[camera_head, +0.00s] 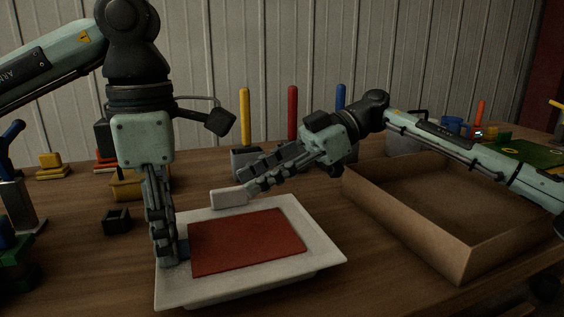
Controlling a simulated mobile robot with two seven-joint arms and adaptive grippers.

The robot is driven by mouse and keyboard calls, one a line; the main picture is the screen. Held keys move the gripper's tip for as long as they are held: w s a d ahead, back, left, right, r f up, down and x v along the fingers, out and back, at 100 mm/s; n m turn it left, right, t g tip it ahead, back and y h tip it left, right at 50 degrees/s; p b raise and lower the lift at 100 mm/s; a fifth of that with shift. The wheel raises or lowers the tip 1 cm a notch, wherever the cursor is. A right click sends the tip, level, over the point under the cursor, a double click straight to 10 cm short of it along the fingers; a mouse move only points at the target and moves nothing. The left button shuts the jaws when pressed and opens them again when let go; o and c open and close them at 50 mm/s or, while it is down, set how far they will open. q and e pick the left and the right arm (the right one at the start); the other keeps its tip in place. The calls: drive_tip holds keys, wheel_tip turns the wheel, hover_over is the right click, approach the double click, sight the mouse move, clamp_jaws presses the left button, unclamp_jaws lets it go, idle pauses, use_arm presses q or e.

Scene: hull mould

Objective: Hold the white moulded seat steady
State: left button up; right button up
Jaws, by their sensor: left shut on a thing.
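The white moulded seat (318,258) lies flat on the wooden table, a shallow pale piece with a raised rim. A flat red panel (247,241) covers its middle. My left gripper (167,250) points straight down at the seat's left edge and is shut on the rim there. Its fingertips partly hide that edge. My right gripper (258,186) reaches in from the right above the seat's far edge. It is shut on a tool with a pale, blunt head (230,198), which shows just beyond its fingertips. Whether the head touches the seat is unclear.
An open brown box (460,256) stands close to the seat's right. Yellow (244,115), red (293,112) and blue (341,97) upright handles stand behind. A small black holder (117,220) sits left of the seat. Several coloured items line the table's left side.

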sight(238, 187)
drive_tip(key=x, duration=0.6)
clamp_jaws()
idle(0.7)
drive_tip(key=shift+c, duration=1.1)
unclamp_jaws()
